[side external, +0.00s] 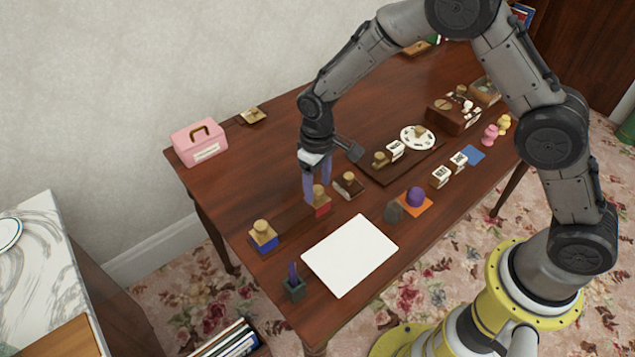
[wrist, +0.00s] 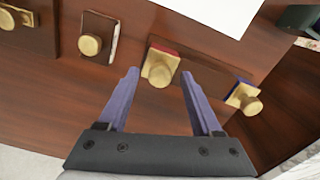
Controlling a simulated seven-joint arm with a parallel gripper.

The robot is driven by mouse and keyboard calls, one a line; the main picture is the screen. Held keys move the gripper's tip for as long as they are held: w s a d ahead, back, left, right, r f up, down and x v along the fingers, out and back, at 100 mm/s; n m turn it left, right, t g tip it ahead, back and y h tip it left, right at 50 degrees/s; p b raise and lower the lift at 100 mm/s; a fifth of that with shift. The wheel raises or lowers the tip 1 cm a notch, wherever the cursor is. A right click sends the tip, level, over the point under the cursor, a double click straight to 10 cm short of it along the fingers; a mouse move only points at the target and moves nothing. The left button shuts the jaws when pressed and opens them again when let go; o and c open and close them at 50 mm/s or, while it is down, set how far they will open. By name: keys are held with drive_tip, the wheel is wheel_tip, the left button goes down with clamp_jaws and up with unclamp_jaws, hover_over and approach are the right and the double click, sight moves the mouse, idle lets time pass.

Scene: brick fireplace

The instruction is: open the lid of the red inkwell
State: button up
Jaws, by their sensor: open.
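The red inkwell (side external: 323,210) stands on the brown desk near the blue inkwell (side external: 265,244). Its brass lid with a round knob (side external: 319,192) lies down on top. In the wrist view the brass lid of the red inkwell (wrist: 160,70) shows just past and between the fingertips, with a thin red edge behind it. My gripper (side external: 316,191) points down at the red inkwell, with one purple finger partly overlapping it in the side view. My gripper (wrist: 159,75) is open with nothing held. Whether the fingers touch the lid cannot be told.
A brown block with a brass knob (side external: 348,184) stands close on the right. White paper (side external: 350,255) lies in front, with a dark pen holder (side external: 294,288) beside it. A pink box (side external: 200,143) sits at the back left. Bare desk lies behind my gripper.

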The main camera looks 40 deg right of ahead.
drive_tip(key=shift+c, duration=0.3)
clamp_jaws()
drive_tip(key=shift+a+r, duration=0.1)
idle(1.0)
